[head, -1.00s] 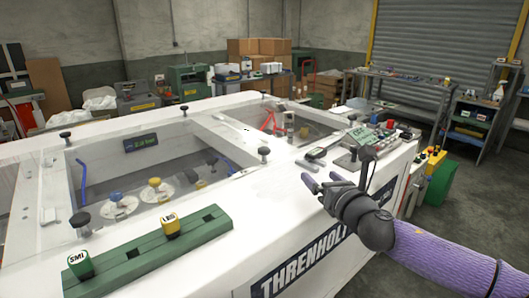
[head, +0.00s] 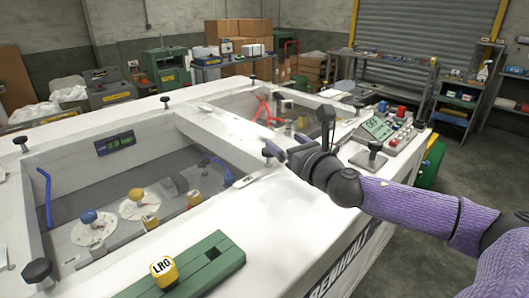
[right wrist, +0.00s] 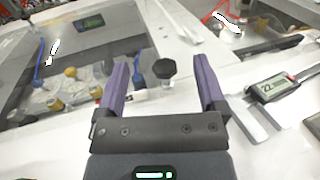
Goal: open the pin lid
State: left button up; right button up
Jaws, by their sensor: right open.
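My right gripper (head: 286,147) is open and reaches over the white top of the large cabinet. In the right wrist view its purple fingers (right wrist: 160,64) stand apart, with a black knob (right wrist: 164,70) on a short post between and beyond them. The knob shows no visible contact with either finger. Two windowed openings are set in the cabinet: a left one (head: 95,178) and a right one (head: 255,103). Black knobs (head: 37,271) stand around their rims. I cannot tell for sure which part is the pin lid. My left gripper is out of view.
A green block (head: 215,262) with a yellow LRG piece (head: 163,271) lies at the front edge. A digital caliper (right wrist: 275,88) lies right of the gripper in the right wrist view. A control panel (head: 380,128) and a black knob-topped stand (head: 370,157) are on the right.

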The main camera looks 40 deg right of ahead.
aim_at(273, 157)
notch_tip(273, 157, down, 6)
jog(key=b, duration=0.3)
jog(key=shift+w+f, duration=0.15)
jog(key=shift+f, duration=0.05)
jog(key=shift+w+d+r, duration=0.1)
jog(key=shift+w+r, duration=0.15)
jog(key=shift+w, duration=0.05)
jog(key=shift+w+d, duration=0.15)
jog(key=shift+w, duration=0.65)
jog(key=shift+w+d+r, duration=0.1)
jog(key=shift+w+d, duration=0.1)
jog(key=shift+w, duration=0.7)
jog(key=shift+w+d, duration=0.2)
jog(key=shift+w, duration=0.65)
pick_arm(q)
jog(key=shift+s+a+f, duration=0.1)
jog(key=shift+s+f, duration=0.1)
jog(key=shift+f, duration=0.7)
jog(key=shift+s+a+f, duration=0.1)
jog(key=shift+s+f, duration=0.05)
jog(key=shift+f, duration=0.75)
pick_arm(e)
jog(key=shift+w, duration=0.65)
jog(key=c, duration=1.2)
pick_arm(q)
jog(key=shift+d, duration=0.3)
pick_arm(e)
grip_shut()
pick_arm(q)
jog(key=shift+p, duration=0.3)
